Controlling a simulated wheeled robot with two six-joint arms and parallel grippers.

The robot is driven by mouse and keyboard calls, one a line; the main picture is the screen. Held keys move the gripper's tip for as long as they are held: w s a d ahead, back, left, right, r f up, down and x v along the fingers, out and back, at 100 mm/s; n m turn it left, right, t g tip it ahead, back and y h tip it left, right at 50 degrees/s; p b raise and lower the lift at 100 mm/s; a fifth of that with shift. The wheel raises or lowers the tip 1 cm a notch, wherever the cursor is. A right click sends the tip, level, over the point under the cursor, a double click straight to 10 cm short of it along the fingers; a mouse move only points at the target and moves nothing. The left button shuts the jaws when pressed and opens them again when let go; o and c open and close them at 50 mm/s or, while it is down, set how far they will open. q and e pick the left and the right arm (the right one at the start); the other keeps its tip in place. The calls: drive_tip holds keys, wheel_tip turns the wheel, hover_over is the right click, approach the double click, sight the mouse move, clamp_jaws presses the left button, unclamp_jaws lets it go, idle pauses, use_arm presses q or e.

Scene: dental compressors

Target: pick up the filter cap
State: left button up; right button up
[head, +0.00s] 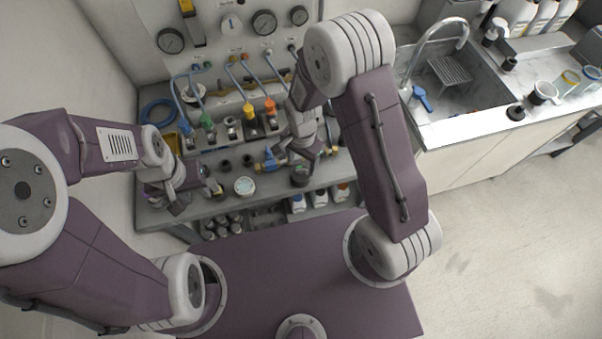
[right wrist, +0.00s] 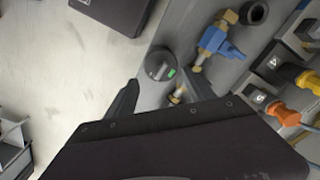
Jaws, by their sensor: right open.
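A dark round cap with a small green mark, which looks like the filter cap (right wrist: 159,64), lies near the front edge of the grey bench. In the head view, the dark round cap (head: 299,177) is just below my right gripper (head: 312,153). In the right wrist view, my right gripper (right wrist: 162,84) is open and empty, with the cap just beyond its fingers and apart from them. My left gripper (head: 205,188) is over the left part of the bench; its fingers are too small to read.
A blue-handled brass valve (right wrist: 215,40) lies close to the cap. A round pale-topped jar (head: 244,186) and dark rings (head: 247,160) stand to its left. Hoses with coloured connectors (head: 248,108) are behind. A sink (head: 450,85) is at the right.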

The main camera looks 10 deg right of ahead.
sight(301, 172)
drive_tip(key=shift+a+f, duration=0.15)
drive_tip(key=shift+f, duration=0.65)
drive_tip(key=shift+w+a+f, duration=0.15)
drive_tip(key=shift+a+f, duration=0.1)
drive_tip(key=shift+f, duration=0.15)
drive_tip(key=shift+d+f, duration=0.1)
drive_tip(key=shift+f, duration=0.25)
drive_tip(key=f, duration=0.2)
drive_tip(key=f+p, duration=0.1)
drive_tip(key=f, duration=0.1)
drive_tip(key=shift+d, duration=0.35)
drive_tip(key=shift+a+f, duration=0.15)
drive_tip(key=shift+f, duration=0.1)
use_arm(q)
drive_tip(key=shift+w+a+r, duration=0.1)
drive_tip(key=shift+a+r, duration=0.2)
drive_tip(key=shift+r, duration=0.1)
use_arm(e)
drive_tip(key=c, duration=1.1)
drive_tip(key=shift+o, duration=0.2)
